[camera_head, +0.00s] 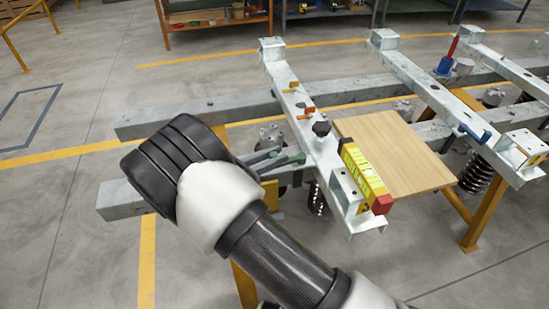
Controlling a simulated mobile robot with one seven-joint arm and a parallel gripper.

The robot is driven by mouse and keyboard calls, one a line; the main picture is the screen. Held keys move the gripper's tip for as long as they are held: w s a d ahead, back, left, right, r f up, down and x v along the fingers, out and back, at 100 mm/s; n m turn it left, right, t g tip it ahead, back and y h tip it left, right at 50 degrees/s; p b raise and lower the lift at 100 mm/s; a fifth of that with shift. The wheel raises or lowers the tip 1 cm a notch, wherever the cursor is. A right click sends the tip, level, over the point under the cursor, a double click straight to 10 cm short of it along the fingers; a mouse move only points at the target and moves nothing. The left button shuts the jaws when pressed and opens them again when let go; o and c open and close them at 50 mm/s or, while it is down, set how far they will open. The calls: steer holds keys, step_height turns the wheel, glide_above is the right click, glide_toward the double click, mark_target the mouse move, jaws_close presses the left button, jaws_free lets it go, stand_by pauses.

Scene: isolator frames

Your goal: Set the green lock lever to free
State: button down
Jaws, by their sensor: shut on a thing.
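I cannot tell which setting the lever is in. My arm comes in from the bottom and bends at a black joint left of the lever.
A wooden board (398,155) lies to the right. A blue-and-red tool (445,65) stands farther back. Open floor (60,90) is at left.

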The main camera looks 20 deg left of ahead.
steer(key=shift+w+a+r, duration=0.1)
steer(key=shift+w+a, duration=0.05)
steer(key=shift+w, duration=0.1)
steer(key=c, duration=1.6)
jaws_free()
steer(key=shift+s, duration=0.15)
steer(key=p+v, duration=0.1)
steer(key=v, duration=1.6)
steer(key=shift+a, duration=0.15)
steer(key=shift+s, duration=0.15)
